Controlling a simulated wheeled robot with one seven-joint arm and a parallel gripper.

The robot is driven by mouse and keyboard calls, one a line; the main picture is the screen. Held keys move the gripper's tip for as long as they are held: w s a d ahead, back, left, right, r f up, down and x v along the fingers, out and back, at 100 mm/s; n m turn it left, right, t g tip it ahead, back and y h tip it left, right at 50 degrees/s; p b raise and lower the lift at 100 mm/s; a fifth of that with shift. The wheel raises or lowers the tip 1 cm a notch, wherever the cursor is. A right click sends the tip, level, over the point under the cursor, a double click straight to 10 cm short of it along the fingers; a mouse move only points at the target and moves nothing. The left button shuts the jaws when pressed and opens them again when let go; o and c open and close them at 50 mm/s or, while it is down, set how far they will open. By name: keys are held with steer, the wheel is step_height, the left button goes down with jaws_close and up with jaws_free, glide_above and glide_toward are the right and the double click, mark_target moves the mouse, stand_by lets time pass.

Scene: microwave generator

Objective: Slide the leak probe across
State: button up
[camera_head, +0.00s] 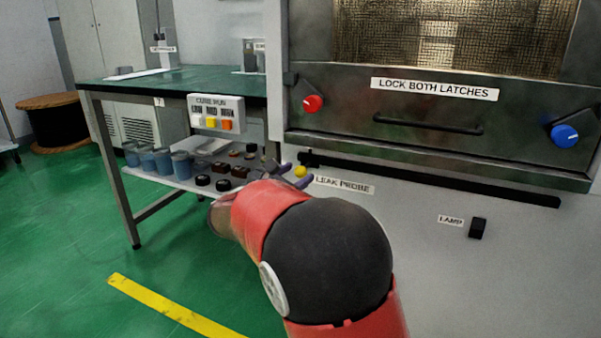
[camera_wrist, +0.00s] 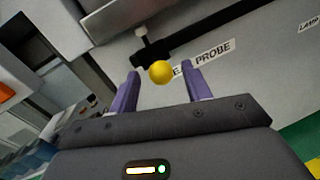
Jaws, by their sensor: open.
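The leak probe's yellow ball knob (camera_head: 300,171) sits at the left end of a dark horizontal rail (camera_head: 430,180) on the front of the grey machine. A "LEAK PROBE" label (camera_head: 344,185) is just right of it. In the wrist view the yellow knob (camera_wrist: 161,72) shows between the tips of my gripper's two purple fingers (camera_wrist: 162,80), with gaps on both sides. My gripper (camera_head: 301,175) is open, and I cannot tell how deep the knob sits between the fingers. The rail's left end (camera_wrist: 155,52) shows just beyond the knob.
A green-topped bench (camera_head: 180,84) with a lower shelf of blue cups (camera_head: 160,160) and small parts stands close on the left. Red (camera_head: 313,103) and blue (camera_head: 564,135) latch knobs are above the rail. A black lamp switch (camera_head: 477,228) is lower right.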

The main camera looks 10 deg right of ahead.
mark_target(305, 167)
steer(key=shift+x, duration=1.35)
jaws_close()
